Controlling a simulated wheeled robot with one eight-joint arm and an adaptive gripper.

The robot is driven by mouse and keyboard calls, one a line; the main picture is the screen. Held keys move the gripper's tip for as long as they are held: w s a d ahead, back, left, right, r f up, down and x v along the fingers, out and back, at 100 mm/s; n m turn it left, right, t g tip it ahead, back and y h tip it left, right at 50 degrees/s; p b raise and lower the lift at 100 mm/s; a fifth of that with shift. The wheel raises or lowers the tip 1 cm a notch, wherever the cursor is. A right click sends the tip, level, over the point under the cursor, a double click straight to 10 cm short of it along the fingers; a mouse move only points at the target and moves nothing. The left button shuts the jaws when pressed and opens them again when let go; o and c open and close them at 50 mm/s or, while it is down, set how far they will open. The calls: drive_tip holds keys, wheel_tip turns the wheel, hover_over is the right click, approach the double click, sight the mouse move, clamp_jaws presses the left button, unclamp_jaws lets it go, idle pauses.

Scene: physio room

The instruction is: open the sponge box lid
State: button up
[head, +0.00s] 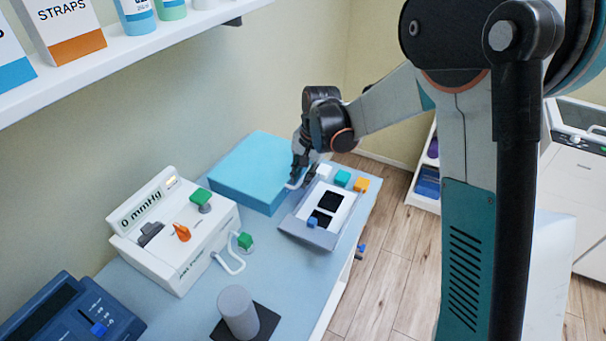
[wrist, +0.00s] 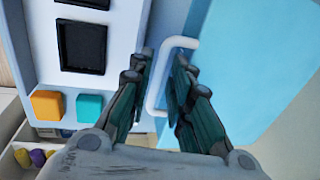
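A light blue box (head: 250,165), which I take to be the sponge box, sits at the back of the blue-topped counter. Its top looks closed in the head view. A white U-shaped handle (wrist: 154,92) on its side shows in the wrist view, beside the box's blue surface (wrist: 235,70). My gripper (wrist: 162,62) is open, with one finger on each side of the handle's bar. I see gaps, and cannot tell whether either finger touches it. In the head view my gripper (head: 303,176) is at the box's right side and partly hides the handle.
A grey panel with dark pads (head: 308,236) lies right of the box, close to my fingers. White, teal and orange blocks (head: 361,185) stand behind it. A pressure gauge unit (head: 175,245) and grey cylinder (head: 238,312) stand nearer. A shelf (head: 130,50) overhangs at upper left.

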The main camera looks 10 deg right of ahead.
clamp_jaws()
drive_tip(key=shift+r, duration=0.1)
